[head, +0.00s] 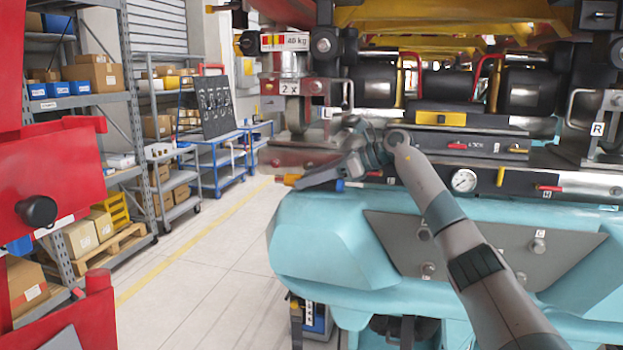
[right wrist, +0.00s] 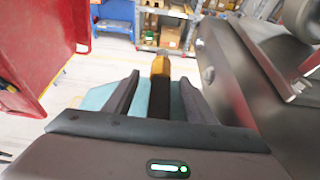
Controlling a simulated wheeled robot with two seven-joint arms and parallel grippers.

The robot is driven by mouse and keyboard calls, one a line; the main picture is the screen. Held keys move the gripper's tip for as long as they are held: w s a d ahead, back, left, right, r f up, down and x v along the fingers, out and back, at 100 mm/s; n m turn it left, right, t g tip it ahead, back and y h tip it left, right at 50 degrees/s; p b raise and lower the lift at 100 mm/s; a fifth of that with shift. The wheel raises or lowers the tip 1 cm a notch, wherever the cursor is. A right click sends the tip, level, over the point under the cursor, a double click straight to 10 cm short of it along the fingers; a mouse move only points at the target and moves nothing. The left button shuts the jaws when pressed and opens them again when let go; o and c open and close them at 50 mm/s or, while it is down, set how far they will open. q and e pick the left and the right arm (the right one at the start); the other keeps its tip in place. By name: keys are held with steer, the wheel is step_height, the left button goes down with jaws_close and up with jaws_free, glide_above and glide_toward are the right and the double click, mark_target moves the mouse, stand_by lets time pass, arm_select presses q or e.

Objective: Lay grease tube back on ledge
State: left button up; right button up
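The grease tube is dark with an orange-yellow nozzle (head: 290,180). In the right wrist view the tube (right wrist: 160,95) points away from me between the two fingers. My right gripper (head: 312,178) reaches left over the left end of the ledge beside the teal body (head: 330,235). In the right wrist view its fingers (right wrist: 160,78) stand apart, with teal showing on both sides of the tube, so they look open around it. Whether the tube rests on the surface below is unclear. A blue end piece (head: 340,185) shows beside the gripper. My left gripper is not in view.
A pressure gauge (head: 464,180) and red-handled valves (head: 549,188) sit on the panel to the right of my gripper. A red machine part (head: 45,185) stands at the left. Shelves with boxes (head: 92,75) stand behind an open floor (head: 210,270).

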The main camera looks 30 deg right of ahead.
steer(key=shift+d+f, duration=0.1)
steer(key=shift+s+d, duration=0.2)
steer(key=b+v, duration=0.6)
steer(key=v, duration=0.9)
steer(key=shift+s+d+r, duration=0.1)
steer(key=shift+s+r, duration=0.1)
steer(key=shift+r, duration=0.05)
steer(key=shift+s+d+r, duration=0.25)
steer(key=shift+s+d, duration=0.1)
steer(key=shift+s, duration=0.1)
